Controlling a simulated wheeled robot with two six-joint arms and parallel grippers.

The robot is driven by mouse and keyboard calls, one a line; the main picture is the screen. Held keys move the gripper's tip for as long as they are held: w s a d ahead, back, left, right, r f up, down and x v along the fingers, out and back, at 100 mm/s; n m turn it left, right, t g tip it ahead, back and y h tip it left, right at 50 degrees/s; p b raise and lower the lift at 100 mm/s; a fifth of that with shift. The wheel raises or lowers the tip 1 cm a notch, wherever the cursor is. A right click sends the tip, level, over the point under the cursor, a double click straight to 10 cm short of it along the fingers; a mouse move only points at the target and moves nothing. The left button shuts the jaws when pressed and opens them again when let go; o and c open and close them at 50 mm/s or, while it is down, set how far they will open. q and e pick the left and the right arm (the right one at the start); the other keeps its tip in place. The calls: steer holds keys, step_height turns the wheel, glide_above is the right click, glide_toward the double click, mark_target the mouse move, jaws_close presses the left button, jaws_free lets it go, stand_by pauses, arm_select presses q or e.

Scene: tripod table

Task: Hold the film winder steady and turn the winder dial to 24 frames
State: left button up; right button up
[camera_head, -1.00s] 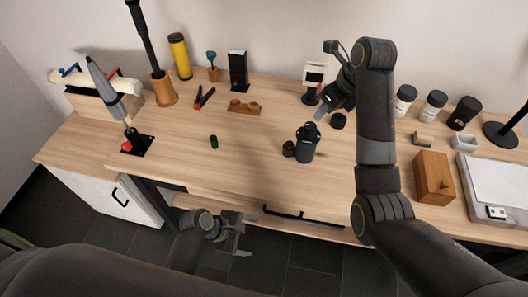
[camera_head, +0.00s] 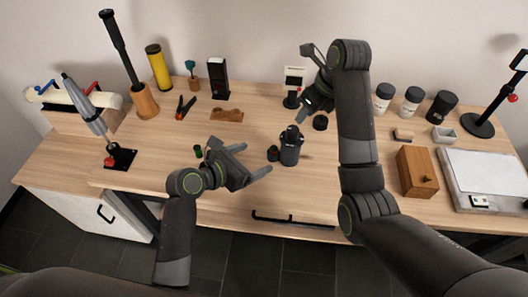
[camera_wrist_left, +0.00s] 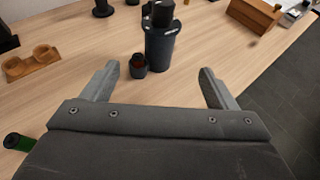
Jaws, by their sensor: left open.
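A dark upright cylinder (camera_head: 290,152) with a knobbed black top, apparently the film winder, stands near the table's middle; the left wrist view shows it too (camera_wrist_left: 160,50). A small dark canister with a reddish part (camera_head: 273,154) stands just left of it. I cannot make out dial marks. My left gripper (camera_head: 254,160) is open and empty, left of the cylinder. In the left wrist view its spread fingers (camera_wrist_left: 160,70) point toward the cylinder and canister, both beyond the tips.
A white-faced device (camera_head: 293,80) stands behind, close to the right gripper. A wooden holder (camera_head: 227,115) is behind. A wooden box (camera_head: 416,172) stands at right. The table front between cylinder and box is mostly clear.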

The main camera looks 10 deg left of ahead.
mark_target(291, 144)
arm_select(q)
steer(key=x, duration=1.7)
steer(key=shift+f, duration=0.15)
steer(key=c, duration=1.2)
